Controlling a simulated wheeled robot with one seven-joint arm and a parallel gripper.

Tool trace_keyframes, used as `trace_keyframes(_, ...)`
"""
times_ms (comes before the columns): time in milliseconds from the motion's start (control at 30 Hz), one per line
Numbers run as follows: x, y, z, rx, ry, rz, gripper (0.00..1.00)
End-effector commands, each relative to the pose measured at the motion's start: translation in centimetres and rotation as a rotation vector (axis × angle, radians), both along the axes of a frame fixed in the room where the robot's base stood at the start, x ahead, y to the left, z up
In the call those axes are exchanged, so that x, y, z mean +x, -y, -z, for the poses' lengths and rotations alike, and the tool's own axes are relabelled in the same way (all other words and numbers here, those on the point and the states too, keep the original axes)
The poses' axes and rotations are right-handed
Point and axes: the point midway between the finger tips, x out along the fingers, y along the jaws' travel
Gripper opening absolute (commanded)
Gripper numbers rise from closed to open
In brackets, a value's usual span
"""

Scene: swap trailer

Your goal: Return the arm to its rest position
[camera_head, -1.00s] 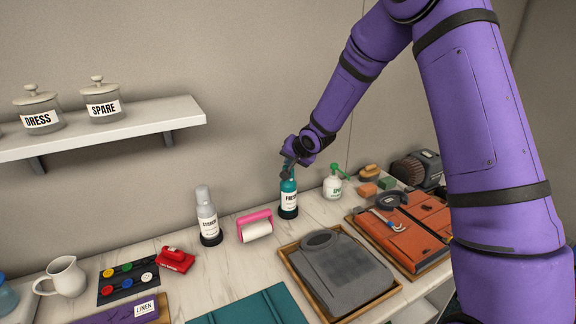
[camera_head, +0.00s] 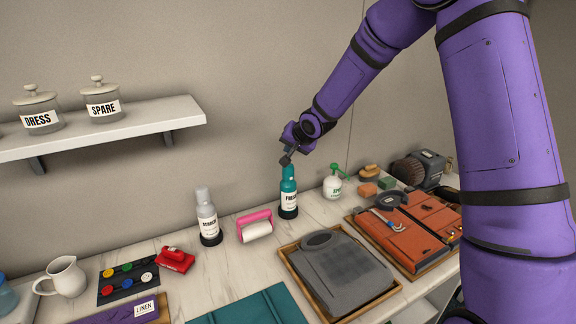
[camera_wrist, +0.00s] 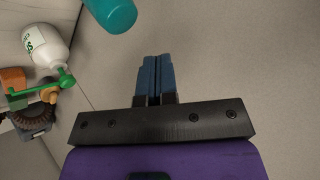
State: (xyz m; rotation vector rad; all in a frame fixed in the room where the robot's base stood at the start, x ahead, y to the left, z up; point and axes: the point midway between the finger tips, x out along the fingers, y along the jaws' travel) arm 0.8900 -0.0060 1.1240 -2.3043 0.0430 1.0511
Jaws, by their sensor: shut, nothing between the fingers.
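My purple arm reaches from the upper right toward the back wall. My gripper (camera_head: 286,159) is above the teal spray bottle (camera_head: 288,190), which stands upright on the counter near the wall. In the wrist view my gripper (camera_wrist: 155,58) has its two blue fingers side by side, shut and empty. Part of the teal bottle (camera_wrist: 112,12) shows at the top of that view, apart from the fingers.
A grey bottle (camera_head: 207,222), a pink lint roller (camera_head: 256,229) and a white spray bottle (camera_head: 333,184) stand nearby. Trays with grey and orange (camera_head: 405,235) garments lie in front. A wall shelf (camera_head: 100,135) holds labelled jars.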

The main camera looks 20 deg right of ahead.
Motion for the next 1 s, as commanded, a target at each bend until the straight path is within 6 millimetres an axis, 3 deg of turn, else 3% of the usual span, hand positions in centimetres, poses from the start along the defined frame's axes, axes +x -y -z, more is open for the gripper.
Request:
trace_keyframes(167, -0.2, 0.1, -0.4, -0.008, 0.001, 0.000, 0.00)
trace_keyframes(367, -2.7, 1.2, -4.0, -0.104, -0.001, -0.007, 0.00)
trace_keyframes(700, -11.6, 3.8, -12.2, -0.325, -0.049, -0.030, 0.00)
trace_keyframes(1000, -21.2, 5.6, -17.3, -0.451, -0.113, -0.068, 0.00)
